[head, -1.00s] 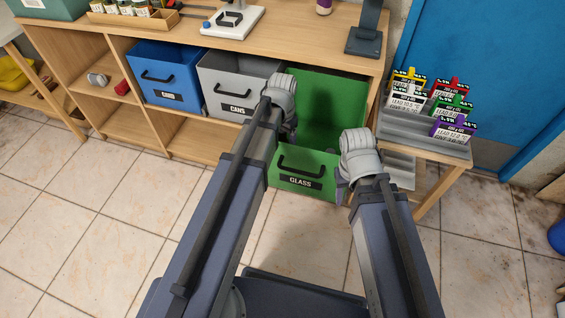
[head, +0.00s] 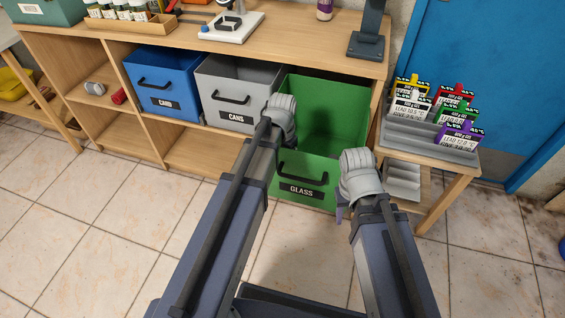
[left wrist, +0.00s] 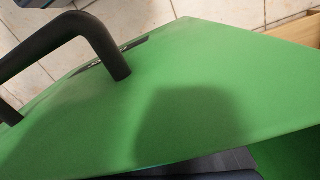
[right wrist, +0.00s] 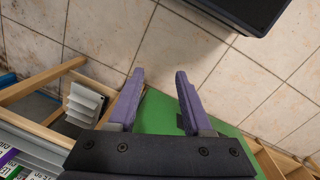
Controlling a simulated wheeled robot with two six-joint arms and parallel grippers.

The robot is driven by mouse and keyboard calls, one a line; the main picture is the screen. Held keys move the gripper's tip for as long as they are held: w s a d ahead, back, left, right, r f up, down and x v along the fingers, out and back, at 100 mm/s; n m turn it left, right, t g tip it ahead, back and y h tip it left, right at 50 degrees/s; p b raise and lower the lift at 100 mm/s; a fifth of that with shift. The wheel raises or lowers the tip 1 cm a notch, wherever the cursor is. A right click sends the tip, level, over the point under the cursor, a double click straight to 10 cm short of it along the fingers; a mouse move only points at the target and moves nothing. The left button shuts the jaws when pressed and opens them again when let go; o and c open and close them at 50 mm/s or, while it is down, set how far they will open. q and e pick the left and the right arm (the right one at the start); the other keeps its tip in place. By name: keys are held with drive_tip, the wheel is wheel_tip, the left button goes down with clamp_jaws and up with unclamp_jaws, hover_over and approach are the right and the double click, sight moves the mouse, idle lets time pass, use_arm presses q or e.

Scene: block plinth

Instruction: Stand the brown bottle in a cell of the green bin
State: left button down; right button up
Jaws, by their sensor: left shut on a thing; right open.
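The green bin (head: 325,110) stands pulled out from the shelf, its front marked GLASS. Its inside is partly visible; its cells are hidden. My left wrist is over its front left corner. In the left wrist view the bin's front wall (left wrist: 60,130) hides the left fingers and whatever they hold; a dark strip of my left gripper (left wrist: 200,165) shows past the rim. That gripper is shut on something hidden. I cannot make out the brown bottle for certain. My right gripper (right wrist: 157,78) is open and empty, outside the bin's front right corner in the head view (head: 341,210).
A purplish bottle (head: 325,10) is cut off at the top edge. A low table (head: 430,150) with coloured tags stands right. The tiled floor in front is clear.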

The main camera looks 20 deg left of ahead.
use_arm(q)
drive_tip(key=shift+f, duration=0.1)
unclamp_jaws()
wheel_tip(320, 180, up, 12)
drive_tip(key=p, duration=1.2)
